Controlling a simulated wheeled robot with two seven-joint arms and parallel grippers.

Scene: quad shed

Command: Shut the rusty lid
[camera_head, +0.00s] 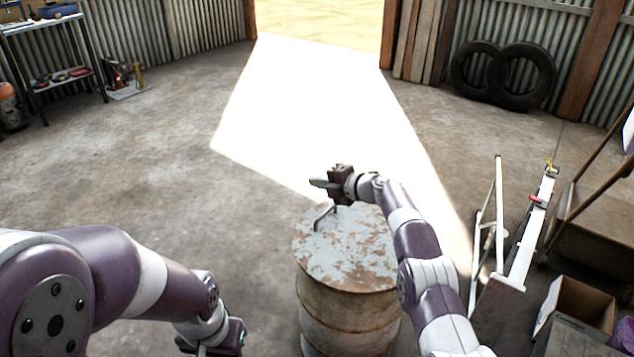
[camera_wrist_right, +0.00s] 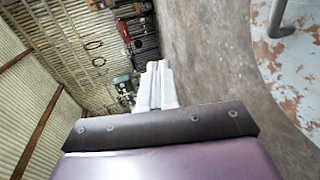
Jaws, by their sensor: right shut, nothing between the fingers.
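The rusty lid (camera_head: 345,255), round with flaking pale paint, lies flat across the top of a rusty drum (camera_head: 345,320). No gap shows between lid and drum on the near side; the far edge is partly hidden by my right arm. A grey bar handle (camera_head: 323,217) stands on the lid near its far left. My right gripper (camera_head: 318,183) is shut and empty, just beyond the handle and apart from it. In the right wrist view its fingers (camera_wrist_right: 157,85) are together, with the lid (camera_wrist_right: 295,75) at the right. My left gripper (camera_head: 215,345) is low at the bottom edge, its fingers mostly cut off.
A white stepladder (camera_head: 525,230) and an open cardboard box (camera_head: 575,305) stand right of the drum. Two tyres (camera_head: 525,77) lean on the back wall. A shelf (camera_head: 50,65) stands at the far left. The floor left of and behind the drum is clear.

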